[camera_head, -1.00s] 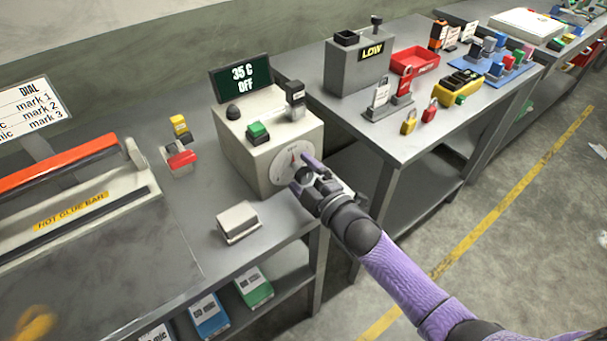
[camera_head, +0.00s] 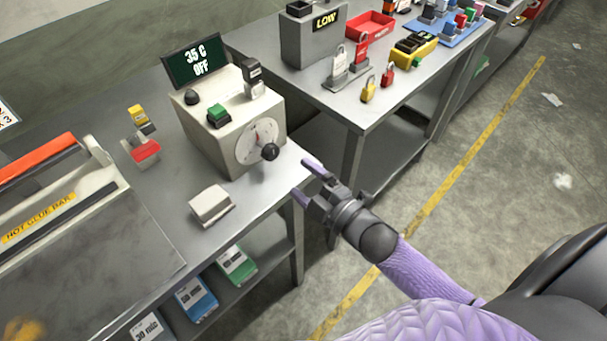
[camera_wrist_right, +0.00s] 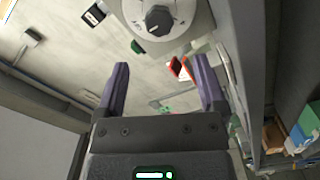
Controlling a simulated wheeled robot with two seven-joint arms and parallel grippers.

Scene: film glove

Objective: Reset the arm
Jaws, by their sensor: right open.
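My right gripper (camera_head: 308,182) is open and empty. It hangs off the front edge of the table, to the right of a beige control box (camera_head: 212,140) and apart from it. The right wrist view shows its two purple fingers (camera_wrist_right: 160,92) spread with nothing between them. The box has a round white dial (camera_head: 250,143) with a black knob (camera_head: 270,152) on its front. The dial and its knob (camera_wrist_right: 159,19) also show at the top of the right wrist view. The screen (camera_head: 196,61) on the box reads 35 C OFF. My left gripper is out of view.
A glue press with an orange handle (camera_head: 38,157) stands at left. A small pale block (camera_head: 211,205) lies before the box. A second table (camera_head: 300,87) holds a red tray (camera_head: 369,25) and padlocks (camera_head: 368,92). The floor at right is mostly clear.

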